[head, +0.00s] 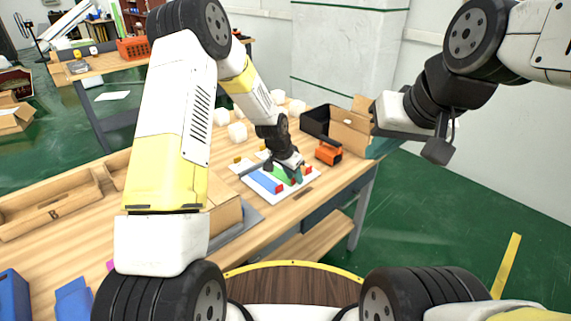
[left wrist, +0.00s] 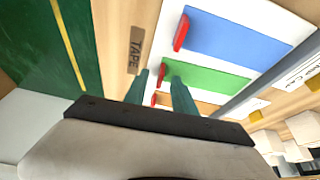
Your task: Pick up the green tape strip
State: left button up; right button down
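The green tape strip (left wrist: 205,77) lies flat on a white board (head: 254,189), between a blue strip (left wrist: 235,42) and an orange strip (left wrist: 185,98). A red tab (left wrist: 160,70) sits at its near end. In the head view the green strip (head: 281,174) is partly covered by my left gripper (head: 288,174). In the left wrist view the teal fingers of my left gripper (left wrist: 159,78) are apart, around or just above the red tab; contact is not clear. My right gripper (head: 376,117) hangs beyond the table's right side, its fingers not clearly visible.
A black open box (head: 316,121), a cardboard box (head: 349,133) and an orange object (head: 328,153) stand just beyond the board. Several white items (head: 237,132) lie behind it. A wooden tray (head: 50,208) is at the left. A TAPE label (left wrist: 135,50) lies beside the board.

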pick_arm(q)
grip_shut()
dwell(0.4)
